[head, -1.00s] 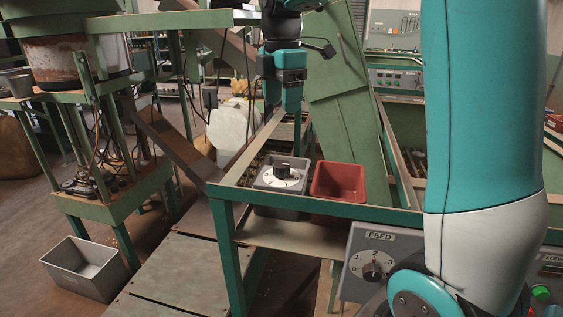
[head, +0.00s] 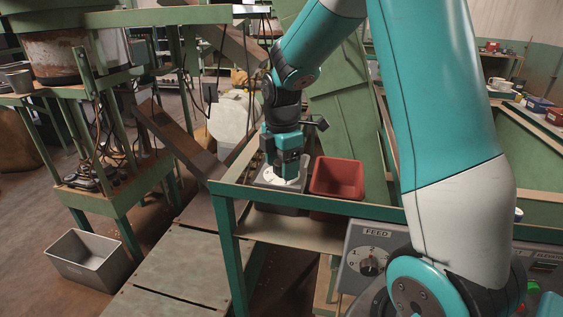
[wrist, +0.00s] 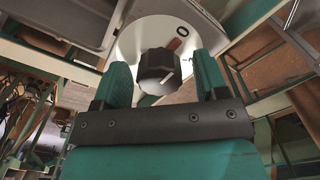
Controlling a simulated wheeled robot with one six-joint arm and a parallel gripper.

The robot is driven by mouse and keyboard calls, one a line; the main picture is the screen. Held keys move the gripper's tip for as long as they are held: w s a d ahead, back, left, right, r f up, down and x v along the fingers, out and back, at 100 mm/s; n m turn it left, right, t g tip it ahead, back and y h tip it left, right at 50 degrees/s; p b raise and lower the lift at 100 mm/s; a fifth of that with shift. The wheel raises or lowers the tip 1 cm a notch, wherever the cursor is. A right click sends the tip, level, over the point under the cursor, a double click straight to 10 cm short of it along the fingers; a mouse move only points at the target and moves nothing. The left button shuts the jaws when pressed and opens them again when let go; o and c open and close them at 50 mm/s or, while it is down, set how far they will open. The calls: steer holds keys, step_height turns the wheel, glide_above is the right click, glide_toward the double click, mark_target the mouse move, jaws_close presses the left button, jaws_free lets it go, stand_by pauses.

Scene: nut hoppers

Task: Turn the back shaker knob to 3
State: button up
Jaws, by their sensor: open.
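The shaker knob (wrist: 158,72) is a black knob on a round white dial (wrist: 150,32) in the wrist view. My gripper (wrist: 160,78) is open, with one teal finger on each side of the knob. I cannot tell whether the fingers touch it. In the head view my gripper (head: 285,172) stands over the white dial (head: 271,178) on its grey box and hides the knob.
A red bin (head: 338,178) stands right beside the grey box, inside the green frame (head: 330,209). The FEED panel (head: 358,250) with another knob is in front at right. A grey bin (head: 90,258) sits on the floor at left.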

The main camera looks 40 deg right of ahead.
steer(key=shift+c, duration=0.3)
steer(key=c, duration=0.9)
